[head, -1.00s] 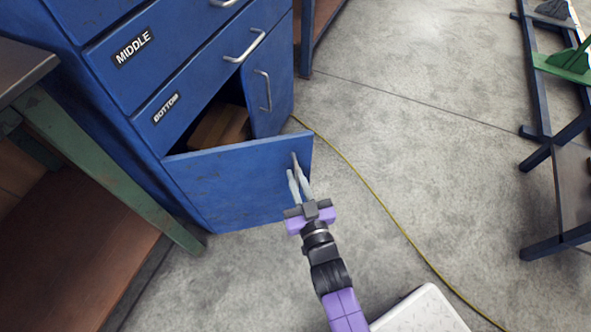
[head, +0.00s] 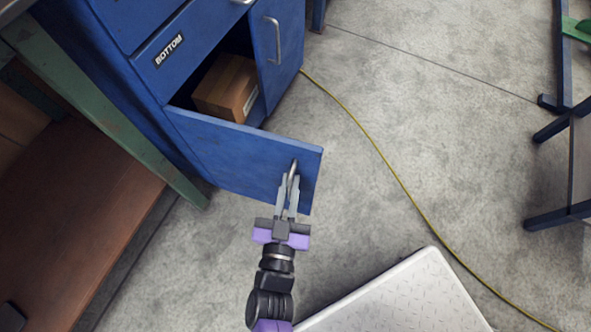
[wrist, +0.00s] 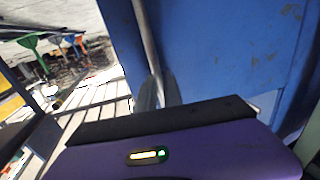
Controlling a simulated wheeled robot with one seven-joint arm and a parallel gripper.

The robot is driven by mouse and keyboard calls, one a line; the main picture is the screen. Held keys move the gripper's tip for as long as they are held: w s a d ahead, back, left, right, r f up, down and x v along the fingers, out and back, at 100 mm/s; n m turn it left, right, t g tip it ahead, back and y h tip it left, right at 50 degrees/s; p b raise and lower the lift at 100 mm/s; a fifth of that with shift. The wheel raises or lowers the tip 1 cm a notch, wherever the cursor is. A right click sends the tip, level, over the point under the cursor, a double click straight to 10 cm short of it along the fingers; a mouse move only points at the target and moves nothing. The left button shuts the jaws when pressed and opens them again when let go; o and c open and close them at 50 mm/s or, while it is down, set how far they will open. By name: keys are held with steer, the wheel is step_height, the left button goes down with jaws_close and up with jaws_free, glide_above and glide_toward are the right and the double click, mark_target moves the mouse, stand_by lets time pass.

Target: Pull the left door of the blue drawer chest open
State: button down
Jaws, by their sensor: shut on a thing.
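The blue drawer chest (head: 148,88) stands at the upper left of the head view. Its left door (head: 225,152) is swung well out from the front, and the cupboard inside shows. My gripper (head: 288,190) is shut on the metal handle (head: 293,170) near the door's free edge. The wrist view shows the handle (wrist: 147,40) running down between the fingers (wrist: 158,92), beside the blue door face (wrist: 230,50). The right door (head: 277,45) has its own bar handle and appears closed.
A cardboard box (head: 226,86) sits inside the cupboard. A green-legged bench (head: 110,115) stands close on the left. A yellow cable (head: 385,170) crosses the open concrete floor at right. A dark metal rack (head: 570,150) stands at the far right.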

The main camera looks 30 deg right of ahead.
steer(key=shift+s+a, duration=0.25)
steer(key=shift+a, duration=0.3)
steer(key=c, duration=1.5)
jaws_free()
steer(key=p+v, duration=0.2)
steer(key=v, duration=0.6)
steer(key=shift+w, duration=0.1)
